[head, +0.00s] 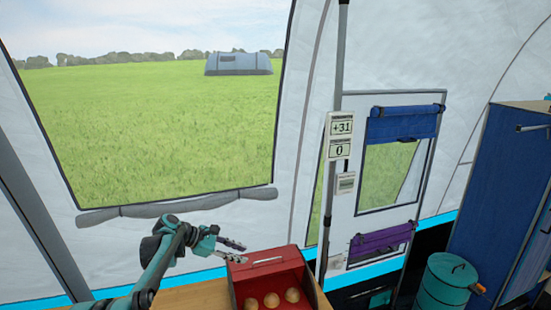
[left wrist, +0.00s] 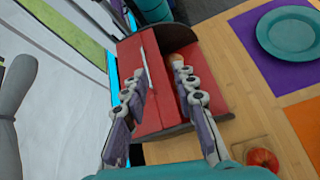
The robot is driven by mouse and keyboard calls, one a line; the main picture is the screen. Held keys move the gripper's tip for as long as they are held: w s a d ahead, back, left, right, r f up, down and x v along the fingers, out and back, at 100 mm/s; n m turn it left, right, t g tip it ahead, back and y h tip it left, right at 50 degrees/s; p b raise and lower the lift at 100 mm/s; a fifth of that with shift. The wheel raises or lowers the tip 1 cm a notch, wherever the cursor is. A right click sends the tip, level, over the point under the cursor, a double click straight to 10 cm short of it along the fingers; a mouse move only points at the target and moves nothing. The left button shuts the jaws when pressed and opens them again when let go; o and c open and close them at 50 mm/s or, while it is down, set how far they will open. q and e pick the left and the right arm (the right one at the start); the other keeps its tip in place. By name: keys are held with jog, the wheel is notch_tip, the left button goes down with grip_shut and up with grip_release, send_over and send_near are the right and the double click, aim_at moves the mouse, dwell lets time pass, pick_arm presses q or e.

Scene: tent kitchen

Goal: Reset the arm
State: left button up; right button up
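My left arm comes in from the lower left in the head view. Its gripper (head: 240,251) is open and empty, just above and to the left of a red box (head: 262,262). The box has a handle on its red panel and is open at the front, with three round brown bread-like items (head: 271,300) inside. In the left wrist view the two fingers of my left gripper (left wrist: 155,80) are spread apart with the red box (left wrist: 148,60) beyond them. Whether the fingertips touch the box is unclear. My right gripper is not in view.
A wooden counter (head: 197,296) carries the box. In the left wrist view a teal plate (left wrist: 288,32) sits on a purple mat, beside an orange mat (left wrist: 303,122) and a red apple (left wrist: 263,158). A teal bin (head: 447,282) stands right of the counter. A tent pole (head: 337,70) rises behind.

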pick_arm(q)
jog(key=s+r+m+t+y, duration=0.1)
jog(key=s+r+m+y, duration=0.3)
jog(key=s, duration=0.6)
jog(key=s+r+m+y, duration=0.15)
jog(key=s+m, duration=0.35)
jog(key=s, duration=0.5)
jog(key=s+a+f+m+t+y, duration=0.1)
jog(key=s+f+m, duration=0.3)
jog(key=s, duration=0.5)
jog(key=s+a+f+m+t+y, duration=0.1)
jog(key=s+a+f+m+y, duration=0.2)
jog(key=s+m, duration=0.3)
jog(key=s+a+f, duration=0.1)
jog(key=s, duration=0.1)
jog(key=shift+s+t+y, duration=0.3)
jog(key=shift+s+y, duration=0.05)
jog(key=shift+s, duration=0.05)
